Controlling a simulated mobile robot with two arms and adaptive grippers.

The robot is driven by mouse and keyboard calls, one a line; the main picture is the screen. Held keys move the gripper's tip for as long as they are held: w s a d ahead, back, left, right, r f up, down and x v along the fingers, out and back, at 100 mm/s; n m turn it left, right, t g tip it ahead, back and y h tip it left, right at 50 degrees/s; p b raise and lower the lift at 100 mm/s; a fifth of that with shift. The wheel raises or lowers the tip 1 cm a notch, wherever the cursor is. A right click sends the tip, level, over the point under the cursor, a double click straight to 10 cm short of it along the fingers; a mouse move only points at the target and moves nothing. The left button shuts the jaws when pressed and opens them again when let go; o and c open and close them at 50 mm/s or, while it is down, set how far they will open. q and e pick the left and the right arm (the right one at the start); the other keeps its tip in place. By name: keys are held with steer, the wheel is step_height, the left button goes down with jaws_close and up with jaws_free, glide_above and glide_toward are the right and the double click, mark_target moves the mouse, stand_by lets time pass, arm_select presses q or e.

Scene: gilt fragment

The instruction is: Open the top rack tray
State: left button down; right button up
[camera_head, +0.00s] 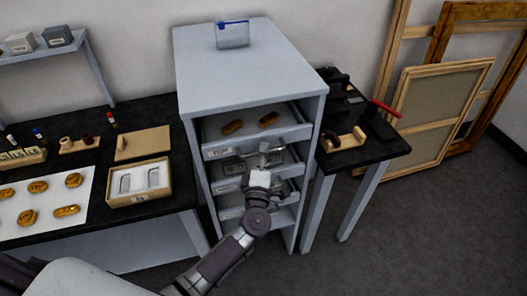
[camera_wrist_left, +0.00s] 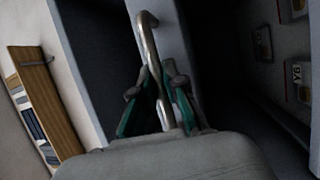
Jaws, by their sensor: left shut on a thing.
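The grey rack (camera_head: 250,75) stands in the middle of the head view. I cannot tell how far the tray is pulled out. My left gripper (camera_head: 263,160) is at the middle of the tray front, shut on the metal handle. In the left wrist view the bent metal handle (camera_wrist_left: 150,45) runs between the green-padded fingers of my left gripper (camera_wrist_left: 160,95). My right gripper is not in view.
Lower trays (camera_head: 229,187) sit below, partly hidden by my left arm. A black table (camera_head: 105,195) with a box (camera_head: 140,196) and gilt pieces stands left. A small black table (camera_head: 365,155) stands right. Wooden frames (camera_head: 440,110) lean on the wall. Floor at right is clear.

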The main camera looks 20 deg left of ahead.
arm_select(q)
steer(key=s+d, duration=0.7)
steer(key=s, duration=0.3)
steer(key=s+d, duration=0.7)
steer(key=s, duration=0.3)
steer(key=shift+s, duration=0.35)
steer(key=c, duration=1.2)
jaws_free()
steer(key=v, duration=0.7)
steer(key=shift+s, duration=0.25)
steer(key=shift+f, duration=0.1)
